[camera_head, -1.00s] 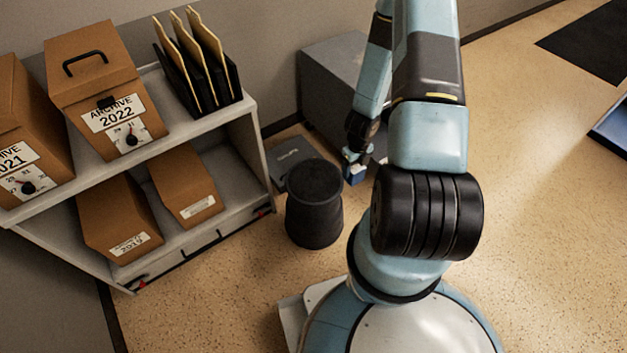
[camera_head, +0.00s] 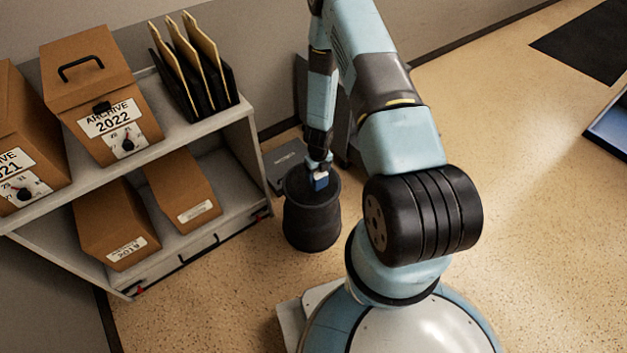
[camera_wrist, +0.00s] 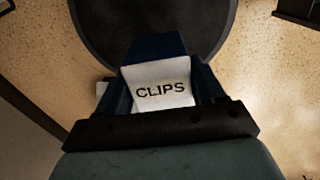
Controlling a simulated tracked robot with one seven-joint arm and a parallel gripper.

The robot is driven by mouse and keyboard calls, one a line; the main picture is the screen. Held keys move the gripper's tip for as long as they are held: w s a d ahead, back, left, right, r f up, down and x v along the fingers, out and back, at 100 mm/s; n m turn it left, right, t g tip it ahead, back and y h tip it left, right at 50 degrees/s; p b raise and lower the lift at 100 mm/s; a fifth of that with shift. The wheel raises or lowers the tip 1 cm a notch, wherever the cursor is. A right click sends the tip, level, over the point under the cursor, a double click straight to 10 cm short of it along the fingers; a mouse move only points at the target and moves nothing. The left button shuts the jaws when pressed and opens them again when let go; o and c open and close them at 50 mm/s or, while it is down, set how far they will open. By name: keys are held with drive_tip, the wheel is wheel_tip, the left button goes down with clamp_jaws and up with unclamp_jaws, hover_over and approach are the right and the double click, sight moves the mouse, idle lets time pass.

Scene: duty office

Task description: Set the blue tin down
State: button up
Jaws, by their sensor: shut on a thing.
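The blue tin (camera_head: 321,180) is small and sits between the fingers of my gripper (camera_head: 319,168), over the top of a round black stool-like stand (camera_head: 312,222). In the wrist view the tin (camera_wrist: 158,88) shows a white label reading CLIPS, and my gripper (camera_wrist: 160,95) is shut on its sides. The dark round top of the stand (camera_wrist: 105,35) lies beyond the tin in that view. I cannot tell whether the tin touches the top or hangs just above it.
A grey shelf (camera_head: 245,185) with brown archive boxes (camera_head: 100,100) and black file holders (camera_head: 195,75) stands at the left. A flat grey box (camera_head: 284,165) lies behind the stand. Open speckled floor (camera_head: 530,200) spreads to the right.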

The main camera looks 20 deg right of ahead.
drive_tip(key=shift+w+a+f, duration=0.1)
drive_tip(key=shift+a+f, duration=0.05)
drive_tip(key=shift+f, duration=0.1)
drive_tip(key=shift+w+a+f, duration=0.1)
drive_tip(key=shift+f, duration=0.75)
drive_tip(key=shift+w+a+f, duration=0.1)
drive_tip(key=shift+f, duration=0.75)
drive_tip(key=shift+f, duration=0.1)
drive_tip(key=o, duration=1.1)
drive_tip(key=shift+o, duration=0.2)
wheel_tip(320, 180, up, 12)
drive_tip(key=shift+r, duration=0.2)
